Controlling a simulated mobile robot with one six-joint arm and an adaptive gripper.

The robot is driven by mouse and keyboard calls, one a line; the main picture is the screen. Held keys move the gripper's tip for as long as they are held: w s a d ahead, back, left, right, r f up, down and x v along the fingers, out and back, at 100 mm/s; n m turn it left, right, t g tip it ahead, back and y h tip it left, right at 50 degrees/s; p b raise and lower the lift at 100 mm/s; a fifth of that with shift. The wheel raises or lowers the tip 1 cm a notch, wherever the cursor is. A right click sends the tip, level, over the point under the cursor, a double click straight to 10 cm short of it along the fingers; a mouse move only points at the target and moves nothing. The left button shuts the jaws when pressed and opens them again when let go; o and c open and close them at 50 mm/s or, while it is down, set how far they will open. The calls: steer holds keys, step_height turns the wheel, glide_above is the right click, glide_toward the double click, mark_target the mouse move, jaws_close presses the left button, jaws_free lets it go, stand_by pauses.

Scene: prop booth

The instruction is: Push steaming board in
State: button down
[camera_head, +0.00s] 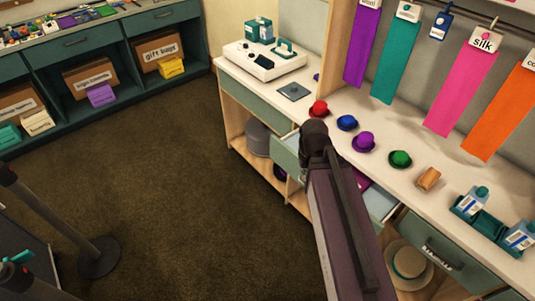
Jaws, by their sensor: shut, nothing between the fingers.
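A pale grey-blue surface (380,203) juts out below the counter edge, just right of my arm. It may be the steaming board or the inside of an open drawer; I cannot tell which. A teal panel (287,154) sticks out from under the counter left of my arm, and my arm hides what lies between the two. A bit of purple shows beside the arm. My arm reaches up from the bottom, and its dark end is in front of the counter edge near the red hat (318,109). My gripper's fingers are hidden behind the arm.
The counter (330,135) holds blue, purple and green hats, a brush, bottles in a teal caddy and a white machine (264,62). Coloured cloths hang above. A straw hat (408,262) sits below. A dark post (98,256) stands at lower left. The brown floor between is clear.

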steer(key=shift+d, duration=0.15)
steer(key=w+a+f+n+t+h+b, duration=0.1)
steer(key=w+a+f+n+h+b, duration=0.3)
steer(key=w+f+n+b, duration=0.6)
steer(key=w+a+f+n+t+h+b, duration=0.3)
steer(key=w+a+n+b, duration=0.5)
steer(key=w+a+n, duration=0.5)
steer(key=shift+w+a+n+t+b, duration=0.25)
steer(key=shift+n+t+b, duration=0.25)
steer(key=shift+n, duration=0.5)
steer(key=shift+d+f, duration=0.1)
steer(key=shift+f, duration=0.15)
